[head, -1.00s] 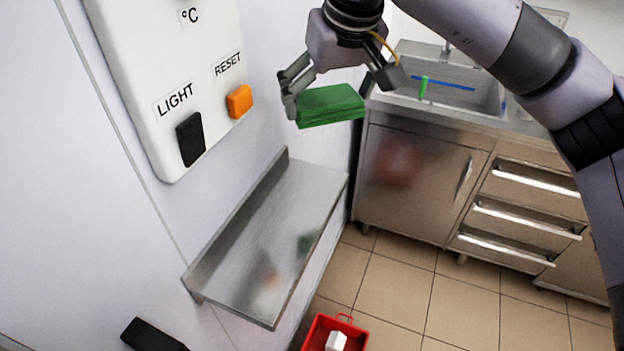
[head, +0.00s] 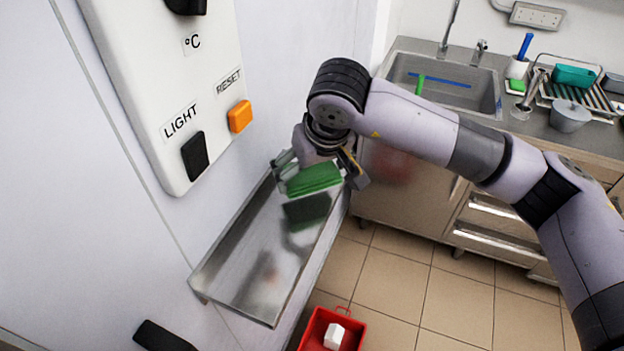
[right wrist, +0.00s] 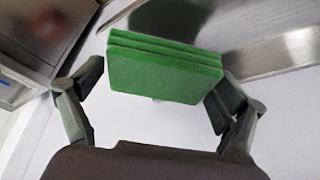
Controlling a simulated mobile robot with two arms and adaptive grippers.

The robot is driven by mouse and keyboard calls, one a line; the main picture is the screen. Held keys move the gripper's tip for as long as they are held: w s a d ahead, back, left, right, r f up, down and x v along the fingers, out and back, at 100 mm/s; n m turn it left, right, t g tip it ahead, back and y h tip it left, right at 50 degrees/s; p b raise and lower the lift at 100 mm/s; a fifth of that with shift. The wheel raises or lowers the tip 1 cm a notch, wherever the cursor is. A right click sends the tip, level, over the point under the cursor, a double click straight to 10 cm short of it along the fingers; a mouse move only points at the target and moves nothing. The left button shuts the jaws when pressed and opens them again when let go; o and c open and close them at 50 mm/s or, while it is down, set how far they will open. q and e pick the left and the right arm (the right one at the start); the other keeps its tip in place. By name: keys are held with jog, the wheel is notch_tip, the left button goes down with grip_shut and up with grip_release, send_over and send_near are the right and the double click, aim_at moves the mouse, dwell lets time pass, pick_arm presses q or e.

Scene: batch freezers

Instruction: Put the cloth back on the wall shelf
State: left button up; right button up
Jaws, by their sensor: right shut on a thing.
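The green folded cloth (head: 313,179) is held in my right gripper (head: 318,178), above the far part of the steel wall shelf (head: 247,262). A dark reflection or shadow of the cloth shows on the shelf just below it, and a gap seems to remain between them. In the right wrist view the layered cloth (right wrist: 165,70) sits between the two fingers of the gripper (right wrist: 158,92), with the shelf's metal (right wrist: 285,50) beyond it. My left gripper is not in view.
A white control panel (head: 150,80) with an orange RESET button (head: 240,116) is on the wall left of the shelf. A red crate (head: 350,330) with a white item stands on the floor. A sink (head: 445,85) and counter are at the back. The near shelf is bare.

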aim_at(312, 186)
notch_tip(312, 186, down, 4)
jog(key=shift+r+p, duration=0.15)
jog(key=shift+p, duration=0.35)
jog(key=shift+f+b, duration=0.2)
jog(key=shift+b, duration=0.1)
jog(key=o, duration=0.7)
jog(key=shift+o, duration=0.2)
